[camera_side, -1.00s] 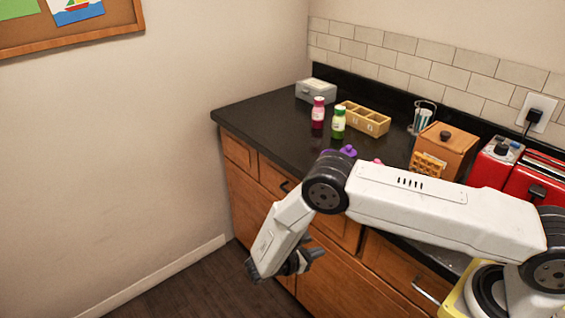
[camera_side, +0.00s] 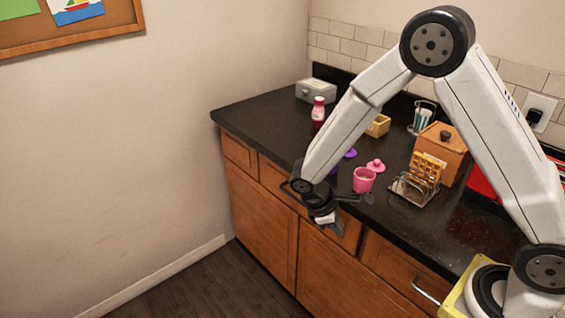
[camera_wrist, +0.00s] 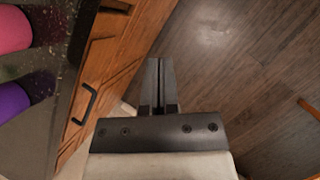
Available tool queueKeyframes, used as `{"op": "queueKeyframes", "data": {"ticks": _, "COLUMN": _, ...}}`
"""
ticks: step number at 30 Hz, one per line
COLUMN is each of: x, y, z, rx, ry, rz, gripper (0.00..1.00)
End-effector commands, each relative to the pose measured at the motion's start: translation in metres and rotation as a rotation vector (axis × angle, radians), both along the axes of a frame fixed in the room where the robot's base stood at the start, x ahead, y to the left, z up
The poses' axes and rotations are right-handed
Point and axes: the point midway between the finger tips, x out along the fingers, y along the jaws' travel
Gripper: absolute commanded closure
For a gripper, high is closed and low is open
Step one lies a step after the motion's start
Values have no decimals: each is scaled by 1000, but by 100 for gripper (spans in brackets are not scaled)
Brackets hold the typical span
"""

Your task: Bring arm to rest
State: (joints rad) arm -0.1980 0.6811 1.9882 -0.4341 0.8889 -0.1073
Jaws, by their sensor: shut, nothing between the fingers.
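My gripper (camera_wrist: 159,75) is shut and empty in the wrist view, with its fingers pressed together over the floor just off the cabinet front. In the side view my gripper (camera_side: 325,216) hangs at the end of the bent arm, in front of the counter's front edge and left of the pink cup. Its fingertips are small and dark there. My arm is folded with its elbow raised high above the counter.
On the black counter (camera_side: 262,115) stand a pink cup (camera_side: 364,180), a toast rack with waffles (camera_side: 424,172), a wooden box (camera_side: 447,150), a pink bottle (camera_side: 318,112) and a grey box (camera_side: 316,91). A red toaster is partly hidden behind my arm. The floor (camera_side: 215,285) is clear.

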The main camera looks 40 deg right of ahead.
Motion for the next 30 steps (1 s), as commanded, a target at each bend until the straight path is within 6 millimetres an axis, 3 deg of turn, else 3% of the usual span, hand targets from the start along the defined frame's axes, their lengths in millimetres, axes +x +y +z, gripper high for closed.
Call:
{"op": "queueKeyframes", "data": {"ticks": 18, "x": -45, "y": -5, "z": 72, "rx": 283, "ry": -422, "rz": -420, "gripper": 100}}
{"op": "queueKeyframes", "data": {"ticks": 30, "x": -65, "y": -11, "z": 94, "rx": 370, "ry": -616, "rz": -599, "gripper": 100}}
